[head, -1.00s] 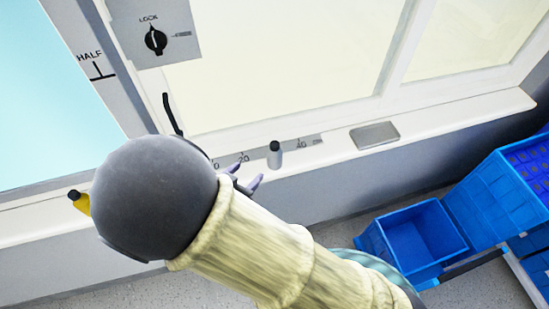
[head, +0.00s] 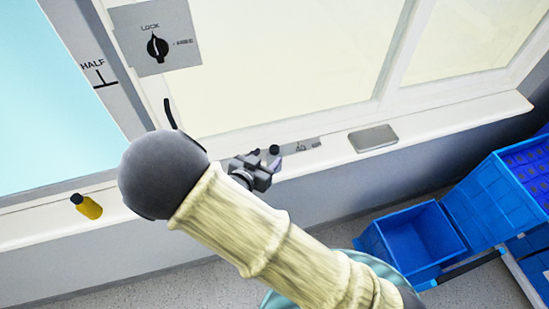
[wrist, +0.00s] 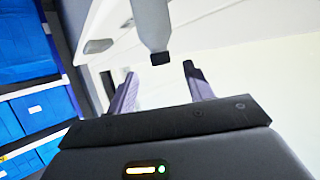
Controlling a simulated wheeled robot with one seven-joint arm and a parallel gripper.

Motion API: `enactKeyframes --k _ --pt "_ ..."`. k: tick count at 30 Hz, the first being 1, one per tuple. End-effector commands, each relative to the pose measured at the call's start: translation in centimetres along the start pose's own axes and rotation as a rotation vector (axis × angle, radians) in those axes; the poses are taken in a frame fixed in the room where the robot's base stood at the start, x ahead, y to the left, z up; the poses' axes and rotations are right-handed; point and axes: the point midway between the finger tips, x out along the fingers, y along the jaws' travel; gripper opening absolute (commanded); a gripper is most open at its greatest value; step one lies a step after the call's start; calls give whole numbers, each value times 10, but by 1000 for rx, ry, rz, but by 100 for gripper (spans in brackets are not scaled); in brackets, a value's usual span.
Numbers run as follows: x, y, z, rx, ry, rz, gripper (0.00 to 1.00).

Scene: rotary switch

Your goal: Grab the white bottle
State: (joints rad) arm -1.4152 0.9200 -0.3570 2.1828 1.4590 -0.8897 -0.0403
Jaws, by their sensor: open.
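The white bottle with a black cap stands on the window ledge. In the head view only its dark cap (head: 274,150) shows clearly, and my gripper (head: 265,162) covers most of its body. In the wrist view the bottle (wrist: 151,22) appears upside down, with its cap between the two purple-grey fingertips. My gripper (wrist: 159,70) is open there, with a gap on both sides of the cap. I cannot tell exactly how deep the bottle lies between the fingers.
A yellow bottle (head: 87,206) with a dark cap stands on the ledge at left. A flat grey plate (head: 374,138) lies on the ledge at right. A rotary switch (head: 157,47) is above on a grey panel. Blue crates (head: 412,240) stand at lower right.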

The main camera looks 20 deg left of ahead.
Motion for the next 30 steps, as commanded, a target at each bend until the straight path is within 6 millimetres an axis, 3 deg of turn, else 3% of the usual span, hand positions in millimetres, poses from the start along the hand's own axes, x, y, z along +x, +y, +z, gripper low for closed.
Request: enactKeyframes --k 3,17,27,30 --pt "13 0 -1 1 1 1 52" --pt "20 0 0 -1 1 0 52" --pt "62 0 4 0 1 2 52" --pt "66 -1 5 1 0 0 52"
